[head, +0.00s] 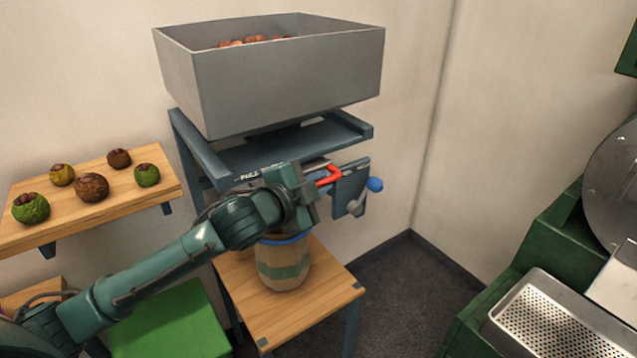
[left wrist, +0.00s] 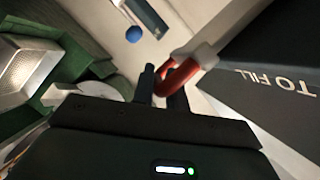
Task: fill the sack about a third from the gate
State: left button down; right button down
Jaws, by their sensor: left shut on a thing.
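The sack (head: 283,264) is tan with a green band and a blue rim. It stands upright on a wooden stand under the grey hopper (head: 285,85), which holds brown chestnuts (head: 243,41). My left gripper (head: 318,182) is at the hopper's outlet, above the sack, and hides part of the sack's mouth. It is shut on the red handle (head: 330,176), which also shows between the fingers in the left wrist view (left wrist: 178,80). A grey gate plate (head: 350,186) with a blue knob (head: 375,185) is just right of it. The sack's inside is hidden. My right gripper is not in view.
A wooden shelf (head: 120,203) at the left bears several chestnuts and burrs. A green box (head: 170,325) stands below it. Green machinery with a perforated tray (head: 550,318) is at the right. The floor (head: 405,290) between stand and machinery is clear.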

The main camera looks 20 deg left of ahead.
pick_arm(q)
jog(key=shift+f, duration=0.1)
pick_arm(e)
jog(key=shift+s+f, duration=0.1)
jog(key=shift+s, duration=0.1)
pick_arm(q)
jog(key=s+d, duration=0.1)
jog(key=s+d+p, duration=0.1)
jog(key=d, duration=0.1)
jog(key=shift+s+d, duration=0.25)
jog(key=shift+s, duration=0.1)
jog(key=c, duration=1.6)
grip_release()
jog(key=shift+a, duration=0.1)
jog(key=shift+o, duration=0.7)
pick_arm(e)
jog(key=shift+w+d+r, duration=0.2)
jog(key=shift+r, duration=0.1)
